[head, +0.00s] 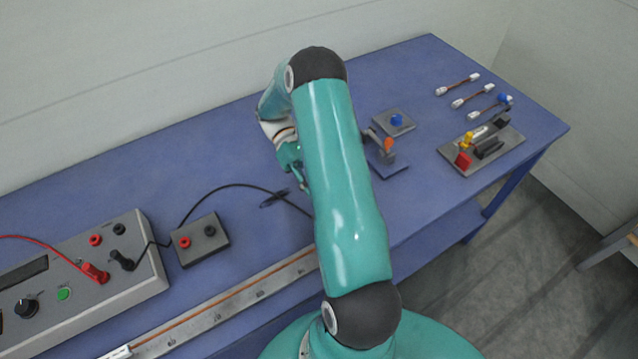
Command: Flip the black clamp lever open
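A grey fixture plate (452,152) lies at the right end of the blue table. On it a black bar-shaped part (488,149), which looks like the clamp lever, lies low beside a red block (463,160) and a yellow part (467,138). A second black block (502,119) sits at its far end. I cannot tell lever from clamp body. My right gripper (301,182) hangs over the middle of the table, left of my arm and far from the fixture. Its fingers are small and partly hidden, so their opening is unclear. My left gripper is out of view.
A small stand with an orange-tipped part (388,147) and a blue-button box (395,121) stand between arm and fixture. Several white-ended cables (458,84) lie behind the fixture. A grey meter (85,290), terminal box (199,240), black lead and long ruler (240,292) occupy the left.

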